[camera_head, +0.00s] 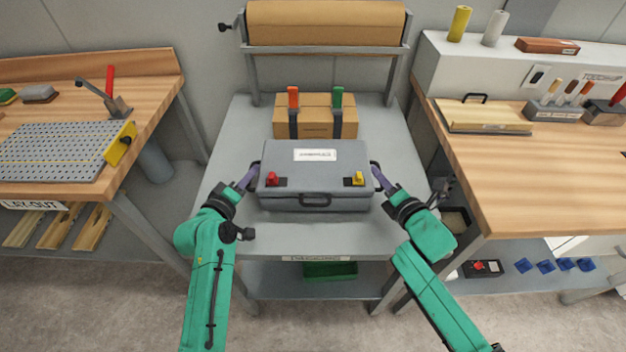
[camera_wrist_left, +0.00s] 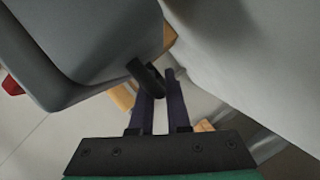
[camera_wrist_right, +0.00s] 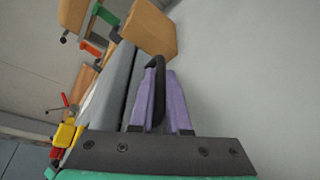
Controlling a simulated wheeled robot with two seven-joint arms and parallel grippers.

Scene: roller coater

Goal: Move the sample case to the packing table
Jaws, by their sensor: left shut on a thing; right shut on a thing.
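The grey sample case (camera_head: 316,160) has a white label, a red latch and a yellow latch. It is at the middle grey table (camera_head: 240,226), in front of a cardboard box; I cannot tell whether it rests on the top or is just above it. My left gripper (camera_head: 252,172) is shut on the case's left side handle (camera_wrist_left: 146,76). My right gripper (camera_head: 376,172) is shut on the right side handle (camera_wrist_right: 155,70). The case looks level. A sign on the table's front edge is too small to read.
A cardboard box (camera_head: 310,124) with an orange and a green clamp stands behind the case. A brown paper roll (camera_head: 325,22) is mounted behind. Wooden benches stand left (camera_head: 160,72) and right (camera_head: 500,185). The table's front strip is bare.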

